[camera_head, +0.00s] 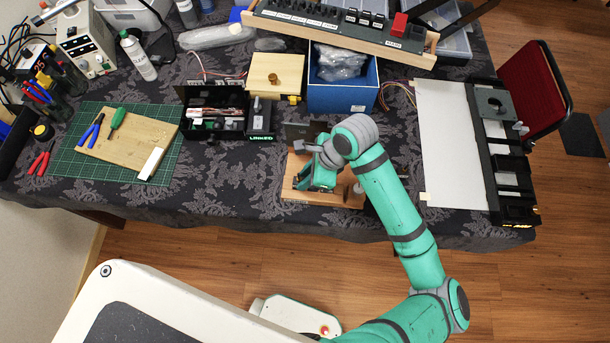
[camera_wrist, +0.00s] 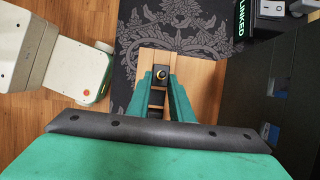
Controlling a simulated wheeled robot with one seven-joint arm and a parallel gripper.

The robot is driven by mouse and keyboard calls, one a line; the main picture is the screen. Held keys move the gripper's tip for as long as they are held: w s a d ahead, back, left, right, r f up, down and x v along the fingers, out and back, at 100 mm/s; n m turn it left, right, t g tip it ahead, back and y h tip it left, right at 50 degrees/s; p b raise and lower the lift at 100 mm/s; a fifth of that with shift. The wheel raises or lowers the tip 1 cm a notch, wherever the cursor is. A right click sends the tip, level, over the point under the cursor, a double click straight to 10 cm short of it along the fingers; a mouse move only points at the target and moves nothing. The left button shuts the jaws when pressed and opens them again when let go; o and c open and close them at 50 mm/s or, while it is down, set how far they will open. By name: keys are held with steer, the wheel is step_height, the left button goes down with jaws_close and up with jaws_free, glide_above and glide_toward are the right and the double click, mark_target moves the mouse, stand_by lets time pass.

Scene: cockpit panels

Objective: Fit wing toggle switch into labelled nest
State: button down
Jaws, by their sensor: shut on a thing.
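My gripper (camera_head: 318,183) is low over a wooden stand (camera_head: 293,190) at the table's front edge. In the wrist view its green fingers (camera_wrist: 160,82) close on a small dark part with a brass-coloured ring, which I take for the wing toggle switch (camera_wrist: 161,73). The fingers hide much of it, and its wing does not show clearly. The wooden stand, also in the wrist view (camera_wrist: 205,85), lies below the fingers. I cannot tell whether the part touches it. A labelled nest cannot be made out clearly in either view.
A dark plate (camera_head: 299,131) rises at the stand's back. A black box marked LINKED (camera_head: 262,138) stands to the left, a blue bin (camera_head: 343,98) behind. A black panel with recesses (camera_head: 505,160) lies at the right, beside a clear white sheet (camera_head: 448,140).

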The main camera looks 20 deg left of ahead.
steer(key=shift+f, duration=0.75)
steer(key=c, duration=1.5)
jaws_free()
steer(key=v, duration=1)
steer(key=shift+d+r, duration=0.15)
steer(key=shift+r, duration=0.2)
